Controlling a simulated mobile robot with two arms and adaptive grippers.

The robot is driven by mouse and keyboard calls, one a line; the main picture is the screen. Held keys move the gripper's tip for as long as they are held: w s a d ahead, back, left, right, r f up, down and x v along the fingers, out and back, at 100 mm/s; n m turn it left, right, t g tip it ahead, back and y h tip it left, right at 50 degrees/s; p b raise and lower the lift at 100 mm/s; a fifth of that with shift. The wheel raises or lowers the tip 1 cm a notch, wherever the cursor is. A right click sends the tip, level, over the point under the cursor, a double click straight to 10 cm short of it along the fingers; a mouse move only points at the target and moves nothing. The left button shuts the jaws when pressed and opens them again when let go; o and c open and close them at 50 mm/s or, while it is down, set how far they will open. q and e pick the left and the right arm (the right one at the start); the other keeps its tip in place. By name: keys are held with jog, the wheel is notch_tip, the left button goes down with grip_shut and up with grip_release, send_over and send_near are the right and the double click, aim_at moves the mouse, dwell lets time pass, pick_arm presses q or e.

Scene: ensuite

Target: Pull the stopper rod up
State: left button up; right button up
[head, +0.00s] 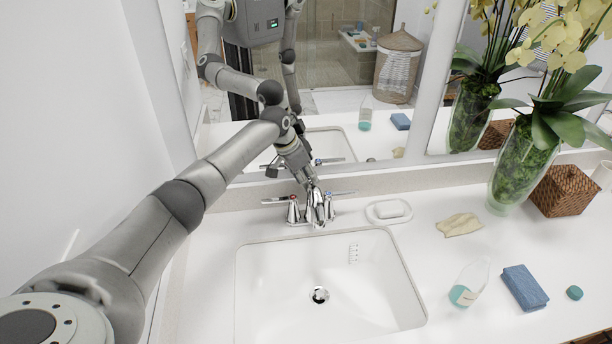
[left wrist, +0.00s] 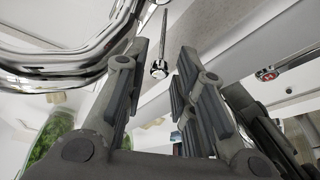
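The stopper rod (left wrist: 160,67) is a thin chrome rod with a small round knob. In the left wrist view it shows between the fingertips of my left gripper (left wrist: 165,52), with gaps on both sides. The fingers are apart and hold nothing. In the head view my left gripper (head: 309,184) points down just behind the chrome faucet (head: 317,210), and the rod is hidden there. The faucet's curved spout (left wrist: 60,65) fills the left of the wrist view. The drain stopper (head: 320,295) is in the white sink (head: 275,285). My right gripper is not directly in view.
Faucet handles flank the spout, the left one (head: 291,210) with a red mark. A soap dish (head: 389,211), beige cloth (head: 460,225), bottle (head: 468,284), blue towel (head: 524,287) and vase (head: 510,170) stand to the right. The mirror (head: 350,110) rises close behind.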

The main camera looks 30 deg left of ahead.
pick_arm(q)
jog(key=shift+f, duration=0.1)
grip_shut()
notch_tip(320, 180, up, 3)
jog(key=shift+w+r+p, duration=0.1)
jog(key=shift+p, duration=1)
jog(key=shift+w, duration=0.1)
jog(key=shift+c, duration=0.3)
grip_release()
jog(key=shift+o, duration=0.3)
jog(key=shift+s, duration=0.2)
